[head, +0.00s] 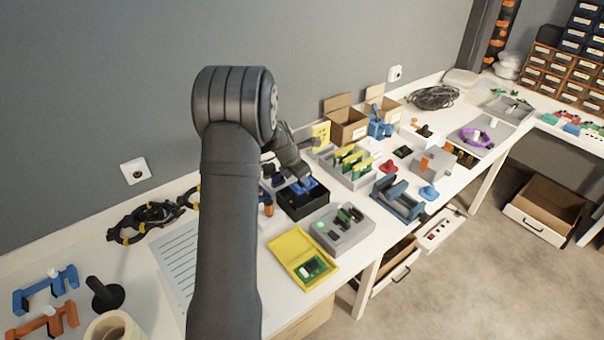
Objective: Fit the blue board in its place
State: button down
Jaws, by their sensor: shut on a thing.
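My gripper (303,182) reaches down over an open black box (304,209) in the middle of the table. A blue piece (311,187), which looks like the blue board, shows at the fingertips, low at the box opening. The gripper is shut on it. The fingers are small and partly hidden, so I cannot tell whether the board touches the box. A grey block with dark slots (352,240) and a green light stands just in front and to the right. A grey rack (372,178) behind holds several green and yellow boards upright.
An open yellow case (283,247) with a green board lies in front. A blue-grey cradle (399,198) stands right of the slotted block. Cartons (347,124) stand behind. Black cable (148,217) lies left. My arm hides part of the table.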

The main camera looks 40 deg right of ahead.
aim_at(299, 188)
jog(key=shift+f, duration=0.35)
jog(key=shift+f, duration=3)
jog(key=c, duration=1.3)
grip_release()
jog(key=shift+o, duration=0.2)
jog(key=shift+r, duration=0.1)
jog(key=v, duration=1.7)
jog(key=shift+a, duration=0.15)
jog(key=x, duration=1.7)
jog(key=shift+d, duration=0.2)
jog(key=shift+a+r, duration=0.1)
